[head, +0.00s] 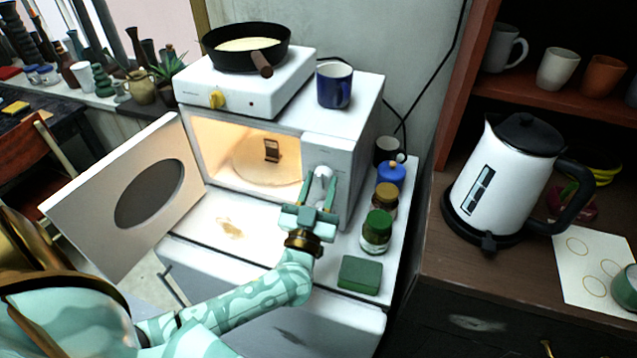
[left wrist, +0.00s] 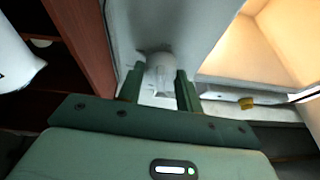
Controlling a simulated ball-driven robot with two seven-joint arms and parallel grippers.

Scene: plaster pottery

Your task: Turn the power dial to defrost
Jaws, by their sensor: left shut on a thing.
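The white microwave (head: 345,142) stands on a white cabinet with its door (head: 95,205) swung open to the left and its inside lit. The power dial (head: 323,173) is a pale knob on the front panel, right of the opening. My left gripper (head: 321,190) is shut on the dial, one finger on each side. In the left wrist view the dial (left wrist: 160,72) sits between the two green fingers (left wrist: 160,88). The dial's markings are too small to read. My right gripper is not in view.
A hot plate (head: 240,90) with a pan (head: 247,46) and a blue mug (head: 334,85) stand on the microwave. Jars (head: 376,232) and a green block (head: 360,274) sit close right of my gripper. A kettle (head: 505,180) stands farther right.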

